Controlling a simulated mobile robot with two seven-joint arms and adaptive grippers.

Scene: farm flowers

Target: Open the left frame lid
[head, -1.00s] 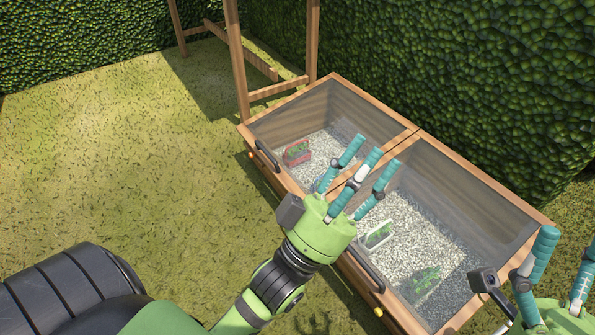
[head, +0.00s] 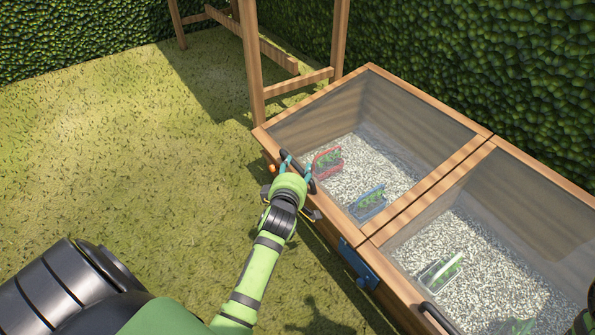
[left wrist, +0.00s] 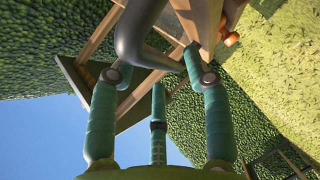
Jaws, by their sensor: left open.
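The left frame lid (head: 440,103) is a mesh-like see-through panel in a wooden rim, lying closed on the left half of the wooden box. Its dark bar handle (head: 312,185) is on the front edge, partly hidden by my left gripper (head: 295,165). My left gripper is open, its teal fingers at the handle. In the left wrist view, the grey handle (left wrist: 135,40) passes close to the open fingers of the gripper (left wrist: 155,95); contact cannot be told. Only a sliver of my right gripper shows at the lower right edge of the head view.
The right lid (head: 520,200) is closed, with its own handle (head: 436,318). Red (head: 328,163), blue (head: 368,203) and pale (head: 440,270) plant baskets sit on gravel under the lids. A wooden post frame (head: 252,60) stands behind left. Grass on the left is free.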

